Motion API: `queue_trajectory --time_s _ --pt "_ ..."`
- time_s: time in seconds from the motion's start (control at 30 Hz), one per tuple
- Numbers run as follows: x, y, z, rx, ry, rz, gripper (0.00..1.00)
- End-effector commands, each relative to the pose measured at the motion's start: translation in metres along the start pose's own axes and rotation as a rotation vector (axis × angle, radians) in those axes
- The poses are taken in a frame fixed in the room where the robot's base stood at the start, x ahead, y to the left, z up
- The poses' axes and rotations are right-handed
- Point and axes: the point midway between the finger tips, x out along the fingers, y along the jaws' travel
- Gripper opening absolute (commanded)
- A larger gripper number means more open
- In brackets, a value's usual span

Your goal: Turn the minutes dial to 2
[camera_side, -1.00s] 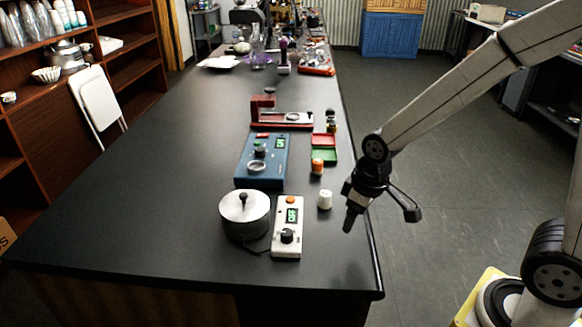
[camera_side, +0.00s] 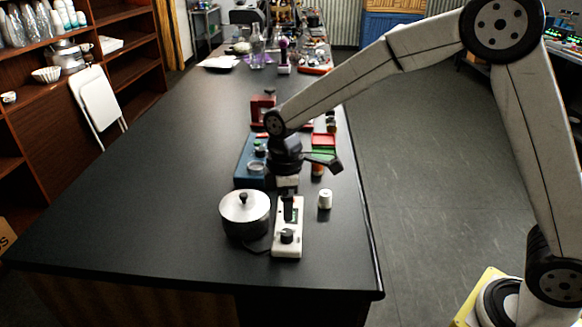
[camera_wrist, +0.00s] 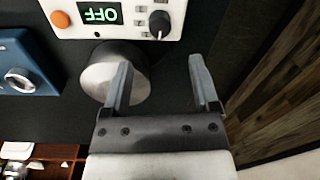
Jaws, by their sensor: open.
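The white timer box (camera_side: 287,247) stands near the front of the black table, with a black minutes dial (camera_side: 287,236) at its near end. In the wrist view the box (camera_wrist: 119,28) shows an orange button (camera_wrist: 61,19), a green display (camera_wrist: 99,14) reading OFF, and the dial (camera_wrist: 159,22) with a white pointer line. My gripper (camera_side: 288,212) is above the box in the side view, hiding its far part. In the wrist view my gripper (camera_wrist: 160,80) is open and empty, its two fingers apart. The dial lies beyond the fingertips, untouched.
A round metal pot (camera_side: 245,214) with a lid stands just left of the box. A white cylinder (camera_side: 325,199) stands to the right. A blue device (camera_side: 247,170) and a green tray (camera_side: 322,155) lie behind. The table front is clear.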

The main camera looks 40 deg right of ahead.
Motion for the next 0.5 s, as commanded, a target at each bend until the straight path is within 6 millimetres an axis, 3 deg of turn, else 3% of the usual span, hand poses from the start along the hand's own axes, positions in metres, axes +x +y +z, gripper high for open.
queue_trajectory --time_s 0.23,0.5 --pt "0.014 0.0 0.001 0.002 -0.001 -0.001 0.78" --pt "0.046 0.0 0.001 0.002 -0.001 -0.002 0.78"
